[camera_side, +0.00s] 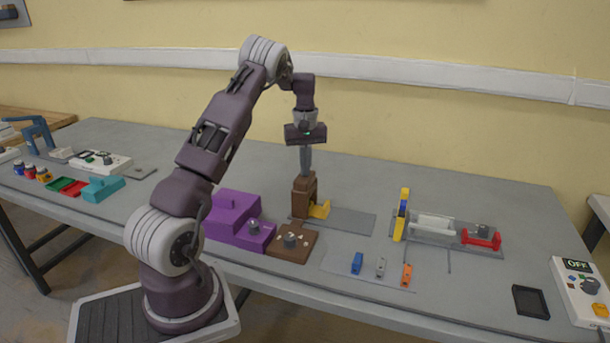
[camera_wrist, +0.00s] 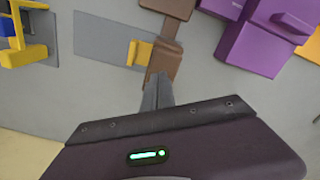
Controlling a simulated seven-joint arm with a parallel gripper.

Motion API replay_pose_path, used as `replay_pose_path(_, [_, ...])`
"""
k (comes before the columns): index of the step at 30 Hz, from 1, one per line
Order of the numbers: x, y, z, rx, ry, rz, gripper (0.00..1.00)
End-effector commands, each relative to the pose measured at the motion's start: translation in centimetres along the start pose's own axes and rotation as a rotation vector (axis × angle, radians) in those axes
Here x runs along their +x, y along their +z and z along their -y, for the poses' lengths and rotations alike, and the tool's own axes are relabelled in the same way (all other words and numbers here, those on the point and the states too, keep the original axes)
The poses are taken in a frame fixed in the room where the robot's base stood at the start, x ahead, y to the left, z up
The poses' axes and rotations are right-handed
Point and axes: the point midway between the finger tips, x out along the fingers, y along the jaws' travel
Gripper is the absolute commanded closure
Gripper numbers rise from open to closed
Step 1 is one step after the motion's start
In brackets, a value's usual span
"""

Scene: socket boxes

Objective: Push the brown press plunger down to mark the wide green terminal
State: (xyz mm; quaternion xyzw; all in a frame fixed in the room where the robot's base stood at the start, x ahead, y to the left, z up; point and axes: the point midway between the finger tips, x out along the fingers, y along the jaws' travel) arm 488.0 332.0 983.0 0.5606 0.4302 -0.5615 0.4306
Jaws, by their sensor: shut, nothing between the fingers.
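The brown press (camera_side: 302,200) stands on a grey plate in the middle of the table. Its brown top also shows in the wrist view (camera_wrist: 165,62). A yellow part (camera_side: 319,210) sits at its foot; it also shows in the wrist view (camera_wrist: 140,53). My gripper (camera_side: 306,174) points straight down with shut, empty fingers, its tips right at the top of the press. In the wrist view the fingertips (camera_wrist: 158,78) overlap the brown top; I cannot tell whether they touch it. I cannot make out a wide green terminal in either view.
Purple blocks (camera_side: 230,212) and a brown board with a knob (camera_side: 291,241) stand close to the press. A pale sheet with blue (camera_side: 357,263), grey (camera_side: 381,267) and orange (camera_side: 407,275) terminals lies in front. A yellow upright (camera_side: 401,215) stands at right. The grey plate (camera_side: 350,222) beside the press is clear.

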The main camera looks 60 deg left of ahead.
Motion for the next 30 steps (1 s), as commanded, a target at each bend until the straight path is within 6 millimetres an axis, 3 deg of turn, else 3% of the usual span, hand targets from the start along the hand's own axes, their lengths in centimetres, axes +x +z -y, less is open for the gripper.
replay_pose_path(15, [-4.6, -0.1, 0.0, -0.001, 0.001, -0.003, 1.00])
replay_pose_path(25, [-5.0, 0.1, 0.0, 0.001, 0.001, -0.001, 1.00])
replay_pose_path(28, [-7.1, 1.8, -1.0, 0.043, 0.028, -0.014, 1.00])
replay_pose_path(30, [-10.5, 5.4, -2.2, 0.123, 0.072, -0.031, 1.00])
